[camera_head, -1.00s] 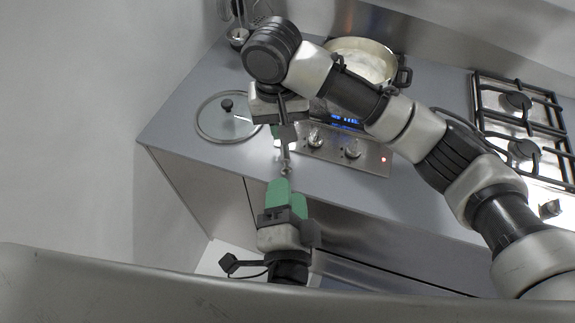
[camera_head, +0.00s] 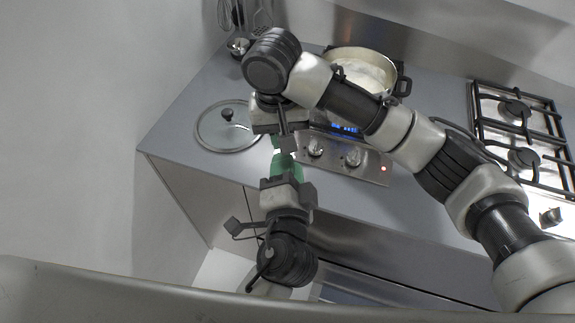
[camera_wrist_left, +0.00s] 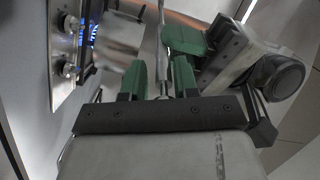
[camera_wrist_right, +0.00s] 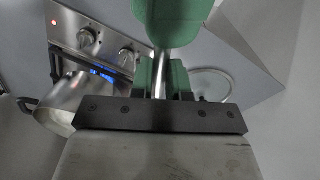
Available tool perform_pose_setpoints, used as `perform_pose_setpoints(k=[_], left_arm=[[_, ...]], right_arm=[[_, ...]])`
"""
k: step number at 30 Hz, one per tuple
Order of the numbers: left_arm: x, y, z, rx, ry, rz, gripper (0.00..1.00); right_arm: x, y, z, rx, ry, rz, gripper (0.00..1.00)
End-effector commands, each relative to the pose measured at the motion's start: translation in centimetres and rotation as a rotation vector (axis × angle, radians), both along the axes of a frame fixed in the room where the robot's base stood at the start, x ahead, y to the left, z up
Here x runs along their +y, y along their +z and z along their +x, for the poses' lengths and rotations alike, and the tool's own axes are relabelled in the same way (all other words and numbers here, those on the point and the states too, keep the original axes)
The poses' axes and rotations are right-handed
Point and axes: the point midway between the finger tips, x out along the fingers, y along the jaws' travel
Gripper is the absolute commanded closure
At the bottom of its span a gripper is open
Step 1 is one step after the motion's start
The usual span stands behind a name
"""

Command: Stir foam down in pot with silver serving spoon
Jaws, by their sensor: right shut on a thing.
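The pot (camera_head: 388,68) stands on the cooktop at the back, pale foamy contents (camera_head: 360,72) inside, partly hidden by my right arm. My right gripper (camera_wrist_right: 166,82) is shut on the silver serving spoon (camera_wrist_right: 160,70), whose shaft runs between its green fingers. My left gripper (camera_head: 286,160) faces it from below, close to it, in front of the counter edge. In the left wrist view the left fingers (camera_wrist_left: 160,78) are apart, with the spoon shaft (camera_wrist_left: 162,45) between them. The spoon's bowl is not clearly visible.
A glass lid (camera_head: 212,130) lies on the counter left of the grippers. The control panel (camera_head: 345,160) with knobs is right behind them. A gas hob (camera_head: 520,125) is at the right. Utensils (camera_head: 240,20) stand at the back left. The counter's front left is clear.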

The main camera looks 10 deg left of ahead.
Motion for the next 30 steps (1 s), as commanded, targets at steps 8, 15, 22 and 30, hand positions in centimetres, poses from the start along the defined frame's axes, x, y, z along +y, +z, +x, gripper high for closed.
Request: perform_pose_setpoints(k=[8, 15, 22, 30], left_arm=[[-0.1, -0.1, 0.0, 0.003, -0.001, 0.001, 1.0], [0.0, 0.0, 0.0, 0.001, -0.001, 0.001, 1.0], [0.0, 0.0, 0.0, 0.0, -0.001, 0.0, 1.0], [0.0, 0.0, 0.0, 0.0, -0.001, 0.0, 1.0]], right_arm=[[0.1, 0.1, 0.0, 0.0, 0.001, 0.003, 0.77], [0.0, 0.0, 0.0, 0.0, 0.0, 0.001, 0.54], [0.0, 0.3, 0.0, -0.002, 0.0, 0.0, 0.54], [0.4, 4.8, 0.1, -0.008, 0.0, 0.0, 0.54]])
